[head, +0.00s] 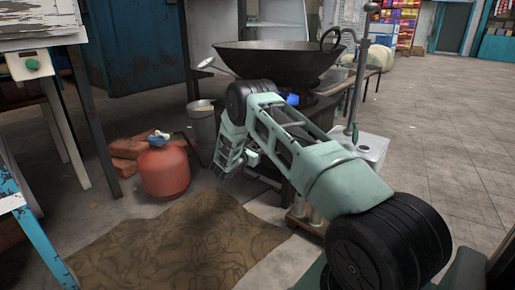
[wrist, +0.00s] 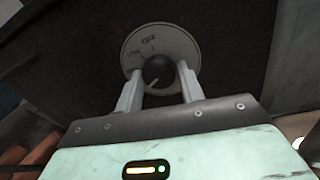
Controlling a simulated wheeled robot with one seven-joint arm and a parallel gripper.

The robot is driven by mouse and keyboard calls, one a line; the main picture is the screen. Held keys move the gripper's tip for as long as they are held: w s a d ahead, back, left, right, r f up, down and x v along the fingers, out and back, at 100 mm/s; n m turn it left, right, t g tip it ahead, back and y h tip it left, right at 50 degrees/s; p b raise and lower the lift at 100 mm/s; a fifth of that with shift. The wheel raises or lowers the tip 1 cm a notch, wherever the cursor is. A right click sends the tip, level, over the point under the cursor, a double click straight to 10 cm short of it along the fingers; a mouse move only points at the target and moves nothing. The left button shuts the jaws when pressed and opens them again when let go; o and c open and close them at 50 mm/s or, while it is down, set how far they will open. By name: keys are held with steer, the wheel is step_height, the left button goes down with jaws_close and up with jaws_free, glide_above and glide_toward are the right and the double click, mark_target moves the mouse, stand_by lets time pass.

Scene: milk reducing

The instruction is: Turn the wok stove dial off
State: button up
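The stove dial (wrist: 158,71) is a dark round knob on a pale round plate (wrist: 148,40) marked with "OFF" and "LOW". A light line on the knob points to the lower left. My gripper (wrist: 160,74) has one finger on each side of the knob, very close to it; I cannot tell whether they touch it. In the head view my gripper (head: 234,168) is low at the stove's front, and the dial is hidden there.
A red gas cylinder (head: 165,172) stands on the floor left of my gripper, with bricks (head: 128,150) behind it. A metal bucket (head: 202,122) is beside the stove. A brown mat (head: 180,245) lies in front. Open tiled floor (head: 460,170) is at right.

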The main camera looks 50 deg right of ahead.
steer(key=c, duration=0.4)
steer(key=shift+a+r+p, duration=0.1)
steer(key=shift+p, duration=0.3)
steer(key=m+p, duration=0.3)
steer(key=m, duration=0.3)
steer(key=m+p, duration=0.3)
steer(key=m, duration=0.3)
steer(key=shift+w+g+h+p, duration=0.15)
steer(key=shift+g+h+p, duration=0.15)
steer(key=shift+p, duration=0.1)
steer(key=m+p, duration=0.1)
steer(key=m, duration=0.5)
steer(key=shift+w+m+g, duration=0.1)
steer(key=shift+m+g, duration=0.2)
steer(key=m, duration=0.6)
steer(key=shift+g, duration=0.3)
steer(key=shift+m, duration=0.4)
